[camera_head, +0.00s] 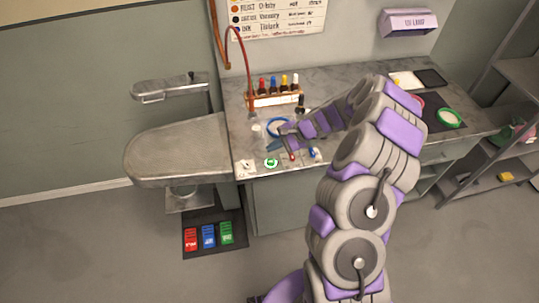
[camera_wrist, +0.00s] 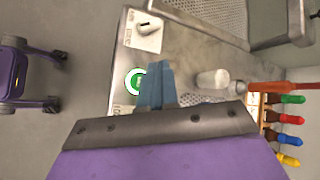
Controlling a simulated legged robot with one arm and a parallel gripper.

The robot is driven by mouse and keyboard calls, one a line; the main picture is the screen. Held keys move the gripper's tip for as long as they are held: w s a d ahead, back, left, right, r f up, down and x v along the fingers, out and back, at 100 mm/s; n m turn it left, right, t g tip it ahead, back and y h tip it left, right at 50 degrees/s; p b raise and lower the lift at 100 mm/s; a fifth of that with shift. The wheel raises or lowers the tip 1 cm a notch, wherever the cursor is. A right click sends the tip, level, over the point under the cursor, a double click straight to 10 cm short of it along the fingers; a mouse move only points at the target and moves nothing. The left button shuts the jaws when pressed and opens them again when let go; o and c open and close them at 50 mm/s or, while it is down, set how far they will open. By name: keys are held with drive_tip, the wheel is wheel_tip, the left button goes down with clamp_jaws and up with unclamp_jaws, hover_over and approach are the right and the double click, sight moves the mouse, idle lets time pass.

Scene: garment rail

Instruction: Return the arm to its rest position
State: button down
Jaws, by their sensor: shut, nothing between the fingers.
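My arm reaches out over the grey bench (camera_head: 350,80) in the head view, bent in the middle. My gripper (camera_head: 271,148) is above the front left part of the bench, close to a round green button. In the wrist view its blue fingers (camera_wrist: 156,85) are together with nothing between them. The fingers partly overlap the green button (camera_wrist: 134,80) there; whether they touch it I cannot tell. My own purple and grey body shows at the left of the wrist view.
A rack of coloured bottles (camera_head: 275,98) stands at the back of the bench, near a white cylinder (camera_wrist: 213,79). A metal ironing board (camera_head: 180,150) adjoins on the left. Red, blue and green items (camera_head: 208,236) lie on a floor mat. Shelves (camera_head: 500,165) stand right.

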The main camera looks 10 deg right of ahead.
drive_tip(key=shift+a+r, duration=0.1)
drive_tip(key=s+a+r+n+g+h, duration=0.1)
drive_tip(key=s+a+r+n+g, duration=0.1)
drive_tip(key=s+a+r+n, duration=0.45)
drive_tip(key=s+a+r+n+g+h, duration=0.15)
drive_tip(key=s+a+r, duration=0.25)
drive_tip(key=s+r, duration=0.65)
drive_tip(key=s+d+r+n+h, duration=0.1)
drive_tip(key=s+d+h, duration=0.1)
drive_tip(key=s, duration=0.6)
drive_tip(key=s+d+r+n+h, duration=0.1)
drive_tip(key=s+d, duration=0.3)
drive_tip(key=s, duration=0.4)
drive_tip(key=s+d+r+n+g+h, duration=0.1)
drive_tip(key=s+d+r+n+h, duration=0.1)
drive_tip(key=s, duration=0.6)
drive_tip(key=shift+s+d+n+h, duration=0.35)
drive_tip(key=shift+d+h, duration=0.3)
drive_tip(key=shift+d, duration=0.25)
drive_tip(key=shift+r, duration=0.1)
